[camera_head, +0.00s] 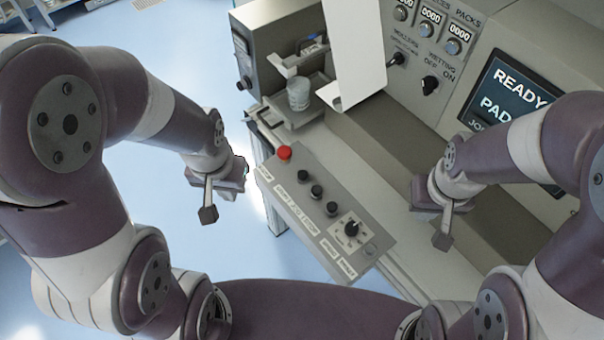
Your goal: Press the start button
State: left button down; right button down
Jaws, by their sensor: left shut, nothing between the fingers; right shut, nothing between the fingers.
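A sloped grey control panel (321,245) juts from the machine's front edge. It carries a red mushroom button (284,153), several black buttons, among them a black button (303,175), and a black rotary knob (351,228) on a white plate. The labels are too small to read, so I cannot tell which is the start button. My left gripper (208,214) is shut and empty, left of the panel and apart from it. My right gripper (442,241) is shut and empty, right of the panel, over the machine's bed.
A display (505,90) reading "READY" stands at the upper right, partly behind my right arm. Counters and knobs (430,84) sit beside it. A white plate (352,50) rises near a clear cup-like part (298,93). Blue floor (190,262) is free at left.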

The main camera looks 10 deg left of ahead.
aim_at(302, 175)
jog(key=i+u, duration=0.2)
jog(key=u, duration=0.2)
jog(key=i+u, duration=0.2)
jog(key=u, duration=0.25)
